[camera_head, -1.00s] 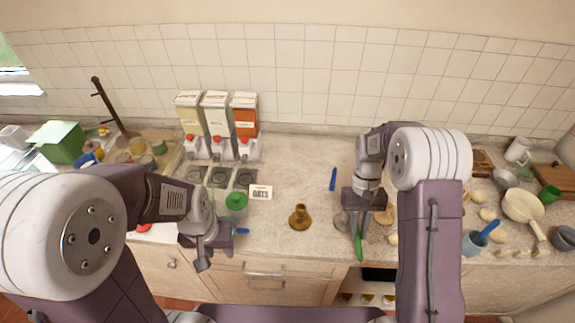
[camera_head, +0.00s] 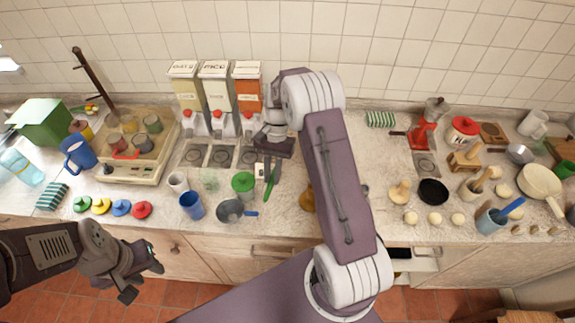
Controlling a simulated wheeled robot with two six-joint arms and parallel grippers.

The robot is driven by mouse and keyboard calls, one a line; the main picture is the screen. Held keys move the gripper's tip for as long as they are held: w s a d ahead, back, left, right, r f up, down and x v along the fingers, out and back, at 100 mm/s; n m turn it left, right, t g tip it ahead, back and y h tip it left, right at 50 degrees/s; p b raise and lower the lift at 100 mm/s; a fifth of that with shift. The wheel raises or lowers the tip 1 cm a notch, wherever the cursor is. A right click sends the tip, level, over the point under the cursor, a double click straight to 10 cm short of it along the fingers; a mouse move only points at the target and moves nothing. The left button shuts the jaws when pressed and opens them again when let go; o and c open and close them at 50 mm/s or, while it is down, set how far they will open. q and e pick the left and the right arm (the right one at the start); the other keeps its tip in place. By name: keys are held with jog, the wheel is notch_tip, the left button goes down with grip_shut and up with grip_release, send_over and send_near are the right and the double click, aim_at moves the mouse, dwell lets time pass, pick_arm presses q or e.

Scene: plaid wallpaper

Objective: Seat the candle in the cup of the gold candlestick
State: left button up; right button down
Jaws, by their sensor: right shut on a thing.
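A slim green candle (camera_head: 271,182) is held in my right gripper (camera_head: 266,170), which is shut on it above the counter, near the green-lidded jar. The candle's lower end points down. The gold candlestick (camera_head: 307,201) stands on the counter to the right of the candle, near the front edge. It is mostly hidden behind my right arm, and its cup cannot be made out. The candle and candlestick look apart. My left gripper (camera_head: 143,279) is open and empty, in front of the counter at the lower left.
A green-lidded jar (camera_head: 243,184), a grey pan (camera_head: 231,211) and a blue cup (camera_head: 192,205) stand left of the candlestick. Dispensers (camera_head: 216,95) stand at the back. Coloured lids (camera_head: 121,207) lie at front left. A black bowl (camera_head: 433,192) and wooden pieces lie right.

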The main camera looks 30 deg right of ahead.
jog(key=w+d+m+t+y, duration=0.1)
jog(key=w+d+m+t, duration=0.4)
jog(key=m, duration=0.5)
notch_tip(320, 180, up, 2)
jog(key=m+t+h, duration=0.2)
jog(key=m, duration=0.8)
send_over(293, 159)
jog(key=shift+f, duration=4.9)
jog(key=shift+f, duration=0.1)
jog(key=c, duration=1.4)
grip_release()
jog(key=shift+o, duration=0.2)
